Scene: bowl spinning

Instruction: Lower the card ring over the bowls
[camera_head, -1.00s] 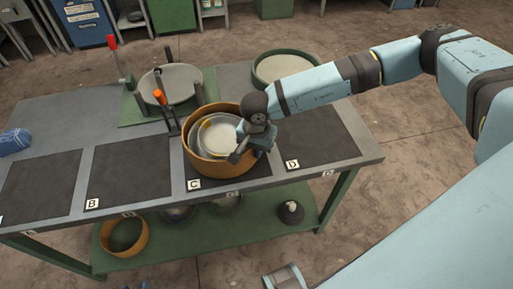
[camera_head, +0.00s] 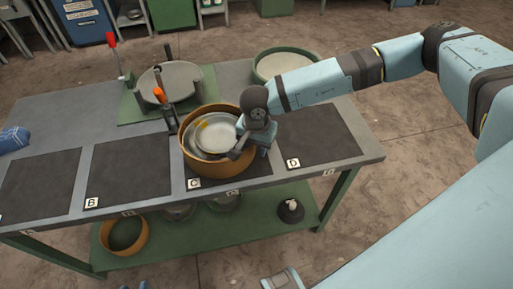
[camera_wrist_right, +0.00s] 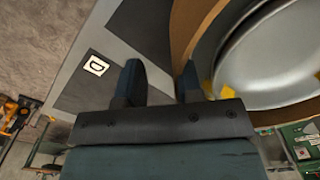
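The card ring (camera_head: 213,170) is an orange-brown hoop standing around the pale stacked bowls (camera_head: 216,137) on the mat marked C. The bowls show inside its rim, with yellow patches on them. In the right wrist view the ring wall (camera_wrist_right: 181,32) curves around the bowls (camera_wrist_right: 270,60). My right gripper (camera_head: 250,152) is at the ring's right side. One finger overlaps the ring's edge in the picture. The ring's lower edge behind the gripper is hidden. My left gripper is not seen.
Mats marked B (camera_head: 130,170) and D (camera_head: 318,135) are bare. A green fixture with a round pale part (camera_head: 172,85) and an orange-handled clamp (camera_head: 165,115) stand behind the ring. A green round tray (camera_head: 285,65) is at the back right. Another orange ring (camera_head: 124,235) sits on the lower shelf.

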